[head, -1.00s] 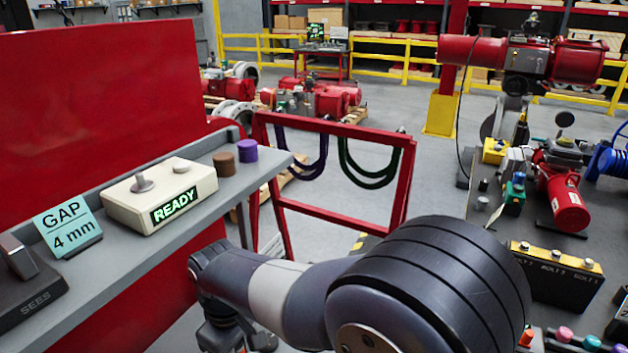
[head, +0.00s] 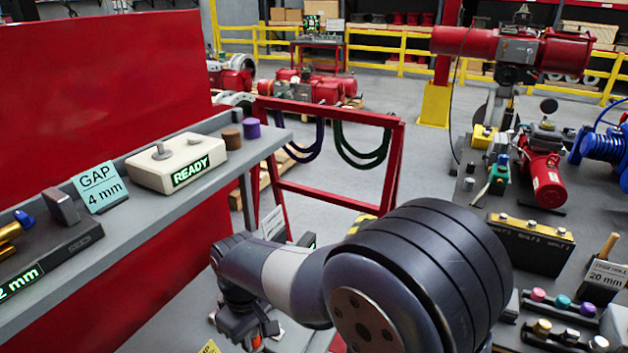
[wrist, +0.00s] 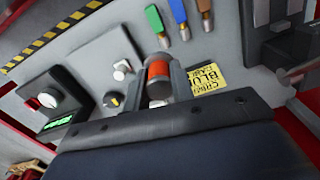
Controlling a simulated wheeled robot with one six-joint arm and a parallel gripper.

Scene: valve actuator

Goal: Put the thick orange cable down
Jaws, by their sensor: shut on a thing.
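In the wrist view, my gripper (wrist: 160,84) is shut on the thick orange cable (wrist: 158,70). The rest of the cable is hidden. The piece is in front of a grey surface with tools; I cannot tell whether it touches it. In the head view, my gripper (head: 245,325) is low at the bottom, below my dark arm, with a bit of orange at it.
Blue, green and brown tool-like pieces (wrist: 178,18) and a yellow card (wrist: 206,78) lie near my gripper. A black device with a green display (wrist: 58,122) is left.

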